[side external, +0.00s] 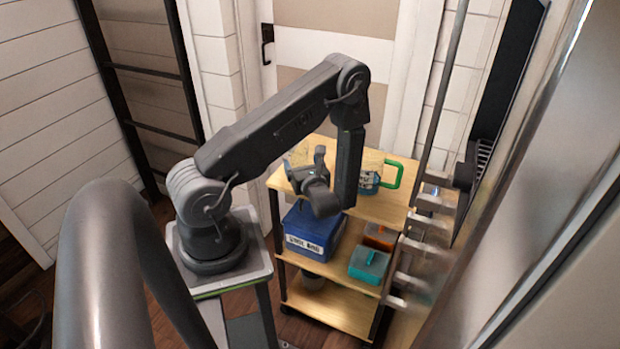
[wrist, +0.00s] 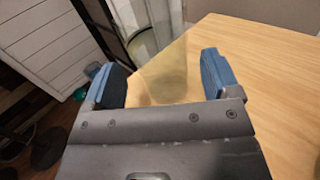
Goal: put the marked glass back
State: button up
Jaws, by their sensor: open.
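A see-through, yellowish glass (wrist: 165,78) stands between my fingers in the wrist view, near the edge of a wooden top; I cannot make out a mark on it. In the side view a faint clear shape (side external: 296,158) shows at the left end of the cart's top, just beyond my gripper (side external: 304,168). My gripper is open, also in the wrist view (wrist: 163,76), with its blue-padded fingers apart on either side of the glass. I cannot tell whether either finger touches it.
A clear vessel with a green handle (side external: 392,175) and a blue-and-white patch stands on the wooden cart top (side external: 400,208), partly behind my arm. Below are a labelled blue bin (side external: 313,232), a teal box (side external: 369,263) and an orange-brown box (side external: 380,236). The top's right side is bare in the wrist view.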

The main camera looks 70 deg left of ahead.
jog(key=d, duration=0.9)
jog(key=s+d+r+n+t+h, duration=0.2)
jog(key=d+r+n+h, duration=0.7)
jog(key=r, duration=0.4)
jog(key=s+d+r+n+t+h, duration=0.3)
jog(key=d+r+n+h, duration=0.6)
jog(key=d+r, duration=0.3)
jog(key=shift+s+d+r+t, duration=0.25)
jog(key=shift+s+r+t, duration=0.1)
jog(key=shift+r, duration=0.45)
dwell(1.8)
